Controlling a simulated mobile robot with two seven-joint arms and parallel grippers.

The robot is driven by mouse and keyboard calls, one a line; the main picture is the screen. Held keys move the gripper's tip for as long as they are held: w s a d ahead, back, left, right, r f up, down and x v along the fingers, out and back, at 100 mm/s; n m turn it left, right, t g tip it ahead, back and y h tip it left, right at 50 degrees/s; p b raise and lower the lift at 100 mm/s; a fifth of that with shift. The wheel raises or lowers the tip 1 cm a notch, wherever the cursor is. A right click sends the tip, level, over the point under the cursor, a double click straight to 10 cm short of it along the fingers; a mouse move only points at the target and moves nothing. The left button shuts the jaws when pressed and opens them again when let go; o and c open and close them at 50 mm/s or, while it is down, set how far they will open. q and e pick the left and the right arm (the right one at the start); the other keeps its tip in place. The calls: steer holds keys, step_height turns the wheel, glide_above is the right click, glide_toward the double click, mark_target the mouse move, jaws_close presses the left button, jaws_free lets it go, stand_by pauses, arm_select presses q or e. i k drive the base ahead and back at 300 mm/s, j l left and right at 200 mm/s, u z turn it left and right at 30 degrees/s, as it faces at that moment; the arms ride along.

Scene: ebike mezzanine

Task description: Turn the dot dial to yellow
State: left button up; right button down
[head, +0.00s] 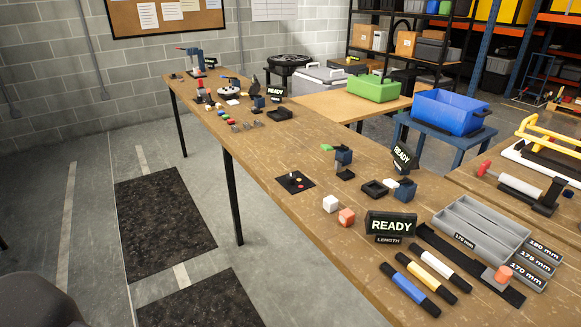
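A small black square plate (295,182) lies on the long wooden workbench, near its front edge at the middle of the head view. It carries small coloured dots, with a red or orange one and a yellow one showing at its right side, and a small pale upright piece. It looks like the dot dial, but it is too small to tell which colour it points to. Neither of my grippers is in view.
The wooden bench (240,150) runs from back left to front right. Dark mats (160,222) lie on the open floor at left.

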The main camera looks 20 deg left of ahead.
mark_target(290, 178)
steer(key=i+j+z, duration=0.1)
steer(key=j, duration=0.35)
steer(key=i+j+z, duration=0.1)
steer(key=j, duration=0.35)
steer(key=i+j+z, duration=0.15)
steer(key=j, duration=0.3)
steer(key=i+j+z, duration=0.1)
steer(key=j, duration=0.35)
